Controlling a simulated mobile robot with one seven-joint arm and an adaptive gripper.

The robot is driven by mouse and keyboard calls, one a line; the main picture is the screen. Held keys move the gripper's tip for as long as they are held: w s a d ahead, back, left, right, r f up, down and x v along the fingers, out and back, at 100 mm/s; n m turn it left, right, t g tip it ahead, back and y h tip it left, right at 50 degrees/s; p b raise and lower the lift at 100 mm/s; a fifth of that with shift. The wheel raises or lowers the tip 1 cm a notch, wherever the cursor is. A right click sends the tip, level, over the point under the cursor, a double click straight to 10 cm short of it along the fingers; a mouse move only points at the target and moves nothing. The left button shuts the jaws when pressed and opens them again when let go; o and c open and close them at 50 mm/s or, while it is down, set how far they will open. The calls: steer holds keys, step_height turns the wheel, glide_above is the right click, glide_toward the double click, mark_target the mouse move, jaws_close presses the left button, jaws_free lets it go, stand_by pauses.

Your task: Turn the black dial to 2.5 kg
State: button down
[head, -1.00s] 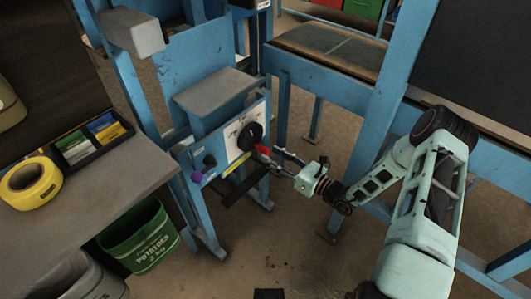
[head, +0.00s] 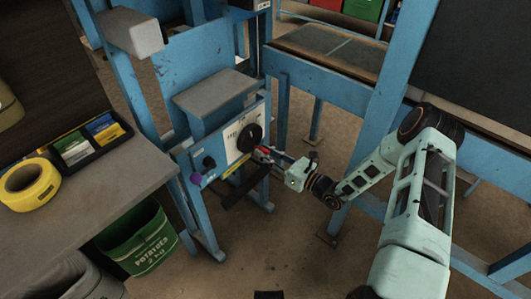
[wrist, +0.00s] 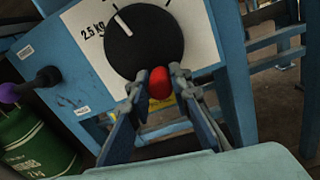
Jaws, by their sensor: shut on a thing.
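The black dial (head: 249,137) sits on a white plate on the blue machine. In the wrist view the dial (wrist: 135,45) is large, and its white line points up and slightly left. The printed 2.5 kg label (wrist: 92,31) is on the plate, left of the line. A red knob (wrist: 159,83) stands in front of the dial's lower right edge. My gripper (wrist: 156,84) has its fingertips closed on the red knob from both sides. In the head view my gripper (head: 263,154) reaches the knob from the right; the fingertips are small there.
A black lever with a purple knob (head: 197,179) juts out left of the dial. A grey shelf (head: 214,90) overhangs above. A table (head: 95,190) with yellow tape (head: 30,188) is at left, a green potato sack (head: 138,240) below it. Blue frame posts stand at right.

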steer(key=shift+d+n, duration=0.1)
steer(key=shift+n, duration=0.2)
steer(key=n, duration=0.2)
steer(key=w+n, duration=0.1)
steer(key=shift+d+r+n, duration=0.3)
steer(key=shift+w+d+r+n+p, duration=0.15)
steer(key=shift+r+n, duration=0.1)
steer(key=shift+n, duration=0.7)
steer(key=shift+w+d+r+n+p, duration=0.1)
steer(key=shift+w+r+n+p, duration=0.1)
steer(key=shift+n, duration=0.75)
steer(key=c, duration=1.7)
jaws_free()
steer(key=shift+c, duration=0.2)
